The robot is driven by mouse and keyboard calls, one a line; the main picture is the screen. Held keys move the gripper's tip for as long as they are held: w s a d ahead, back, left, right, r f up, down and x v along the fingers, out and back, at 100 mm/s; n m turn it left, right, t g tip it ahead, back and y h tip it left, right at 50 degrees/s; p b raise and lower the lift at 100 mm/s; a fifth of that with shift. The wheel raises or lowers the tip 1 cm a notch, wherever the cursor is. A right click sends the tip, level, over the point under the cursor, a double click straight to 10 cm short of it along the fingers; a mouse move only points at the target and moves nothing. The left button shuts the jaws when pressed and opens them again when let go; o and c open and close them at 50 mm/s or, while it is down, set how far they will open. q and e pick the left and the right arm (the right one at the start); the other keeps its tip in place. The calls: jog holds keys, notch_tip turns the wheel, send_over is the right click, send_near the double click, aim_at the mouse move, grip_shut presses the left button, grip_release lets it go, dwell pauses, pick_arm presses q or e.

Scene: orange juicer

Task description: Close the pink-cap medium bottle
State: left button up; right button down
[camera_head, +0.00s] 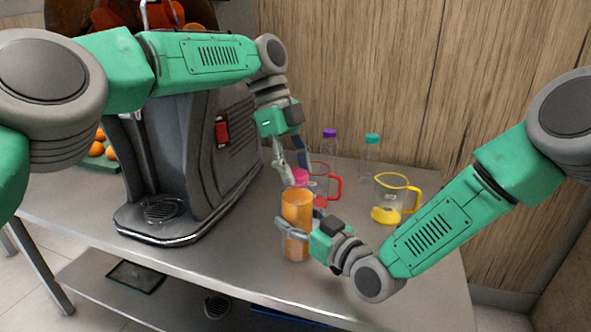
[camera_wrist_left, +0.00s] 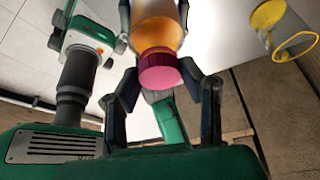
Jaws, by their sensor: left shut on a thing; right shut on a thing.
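The medium bottle (camera_head: 296,212) holds orange juice and stands upright near the front of the counter. Its pink cap (camera_head: 299,175) sits on its mouth. In the left wrist view the pink cap (camera_wrist_left: 160,70) is at the bottle's end, between my left fingers; I cannot tell how tightly it is seated. My left gripper (camera_head: 292,176) reaches down from above and is shut on the cap. My right gripper (camera_head: 294,232) is shut on the bottle's lower body from the right. The fingers hide part of the bottle and cap.
A large grey juicer (camera_head: 190,165) stands left of the bottle. Behind and right are a red-handled jug (camera_head: 319,182), a yellow-handled jug (camera_head: 392,200), a purple-capped bottle (camera_head: 329,146) and a teal-capped bottle (camera_head: 371,152). The counter's front edge is close below the bottle.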

pick_arm(q)
jog(key=shift+w+m, duration=0.1)
jog(key=shift+m, duration=0.2)
jog(key=o, duration=0.7)
jog(key=shift+r, duration=0.1)
jog(key=shift+r, duration=2.25)
jog(key=shift+c, duration=0.6)
